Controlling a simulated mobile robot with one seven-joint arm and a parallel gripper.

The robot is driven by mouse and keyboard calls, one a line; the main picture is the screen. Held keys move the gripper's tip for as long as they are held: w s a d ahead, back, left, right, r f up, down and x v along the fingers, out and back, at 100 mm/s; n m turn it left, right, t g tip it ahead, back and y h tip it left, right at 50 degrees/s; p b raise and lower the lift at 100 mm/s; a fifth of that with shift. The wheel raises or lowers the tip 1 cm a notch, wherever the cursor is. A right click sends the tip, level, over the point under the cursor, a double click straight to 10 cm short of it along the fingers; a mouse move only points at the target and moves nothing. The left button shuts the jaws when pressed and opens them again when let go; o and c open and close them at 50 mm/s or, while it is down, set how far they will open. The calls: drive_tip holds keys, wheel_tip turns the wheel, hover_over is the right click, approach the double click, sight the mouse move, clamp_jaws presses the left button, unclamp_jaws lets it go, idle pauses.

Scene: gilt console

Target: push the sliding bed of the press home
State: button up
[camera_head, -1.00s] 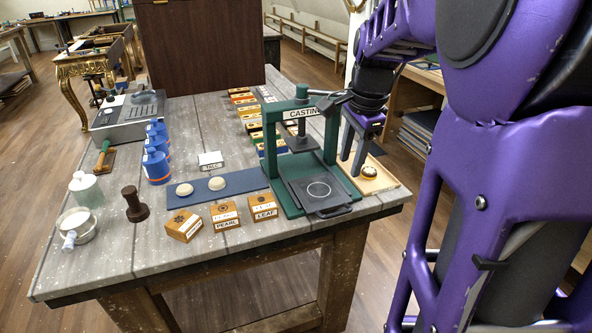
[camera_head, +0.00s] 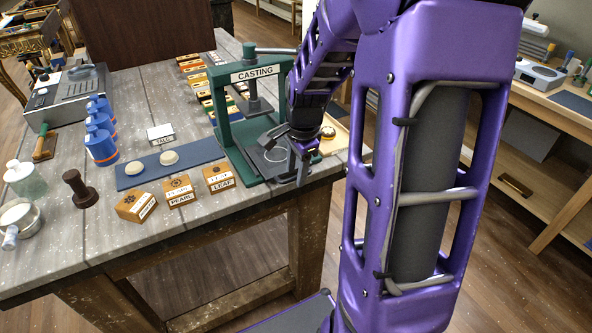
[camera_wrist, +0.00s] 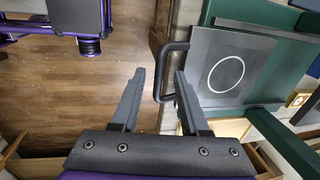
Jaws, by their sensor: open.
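The green press (camera_head: 255,74), labelled CASTING, stands near the right front corner of the grey table. Its sliding bed (camera_head: 257,135) is a dark plate with a white ring and sticks out of the frame toward the front edge. The bed also shows in the wrist view (camera_wrist: 245,50), with a dark bar handle (camera_wrist: 169,65) on its outer end. My gripper (camera_head: 302,172) points down at the bed's front end, and my arm hides part of it. In the wrist view my gripper (camera_wrist: 159,76) is open, with the handle appearing between its fingertips; contact is unclear.
Wooden blocks marked PEARL (camera_head: 180,191) and LEAF (camera_head: 218,179) stand left of the press, by a blue mat (camera_head: 198,154) with two pale discs. A wooden tray (camera_head: 334,139) lies right of the press. Floor is open beyond the table's front edge.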

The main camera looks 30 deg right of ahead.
clamp_jaws()
idle(1.4)
